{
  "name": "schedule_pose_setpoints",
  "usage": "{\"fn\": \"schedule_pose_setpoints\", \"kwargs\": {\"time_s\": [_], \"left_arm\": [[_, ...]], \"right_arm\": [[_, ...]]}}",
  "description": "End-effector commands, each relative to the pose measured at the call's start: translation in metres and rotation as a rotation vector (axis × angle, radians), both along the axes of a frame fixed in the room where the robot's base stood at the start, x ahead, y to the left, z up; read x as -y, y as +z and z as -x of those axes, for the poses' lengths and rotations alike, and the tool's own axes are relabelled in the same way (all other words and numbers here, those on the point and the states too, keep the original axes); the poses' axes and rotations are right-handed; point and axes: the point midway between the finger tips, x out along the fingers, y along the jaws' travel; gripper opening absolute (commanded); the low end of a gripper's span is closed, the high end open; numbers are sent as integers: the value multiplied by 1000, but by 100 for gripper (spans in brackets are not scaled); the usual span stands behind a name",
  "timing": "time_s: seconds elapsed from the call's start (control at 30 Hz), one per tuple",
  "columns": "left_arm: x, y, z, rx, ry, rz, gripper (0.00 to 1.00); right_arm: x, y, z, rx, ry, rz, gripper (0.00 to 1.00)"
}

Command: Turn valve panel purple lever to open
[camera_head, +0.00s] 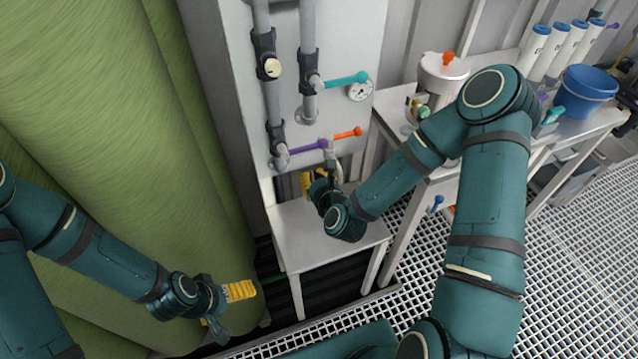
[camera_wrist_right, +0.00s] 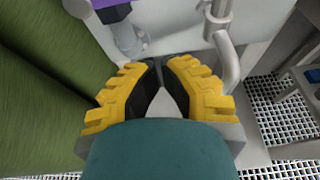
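The purple lever (camera_head: 308,147) is on the lower part of the pale valve panel (camera_head: 345,30), sticking out rightward from a grey valve at the foot of the left pipe. In the right wrist view a purple piece (camera_wrist_right: 115,13) shows at the top left, above and apart from the fingers. My right gripper (camera_head: 307,182) is below the purple lever, over the small table. In the wrist view its yellow-backed fingers (camera_wrist_right: 161,64) are drawn together at the tips with nothing visible between them. My left gripper (camera_head: 245,290) is low by the green vessel, far from the panel; its finger gap is unclear.
An orange lever (camera_head: 347,133) is close right of the purple one; a teal lever (camera_head: 346,79) and gauge (camera_head: 361,90) are above. A small white table (camera_head: 325,245) stands below. Green vessels (camera_head: 120,120) fill the left. A bench (camera_head: 480,130) with a blue bucket (camera_head: 586,92) is right.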

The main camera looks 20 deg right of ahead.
Motion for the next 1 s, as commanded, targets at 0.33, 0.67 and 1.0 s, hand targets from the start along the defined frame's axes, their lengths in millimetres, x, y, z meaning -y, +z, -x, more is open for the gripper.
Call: {"fn": "schedule_pose_setpoints", "kwargs": {"time_s": [0.33, 0.67, 1.0], "left_arm": [[0, 0, -1, 2, 0, 0, 100], [0, 2, 0, 0, 0, 0, 100], [0, 2, 0, 0, 0, 0, 100]], "right_arm": [[-2, 8, -41, 3, 2, 3, 0], [-1, 26, -40, -1, 0, 1, 0], [-1, 26, -40, -2, 1, 2, 0]]}}
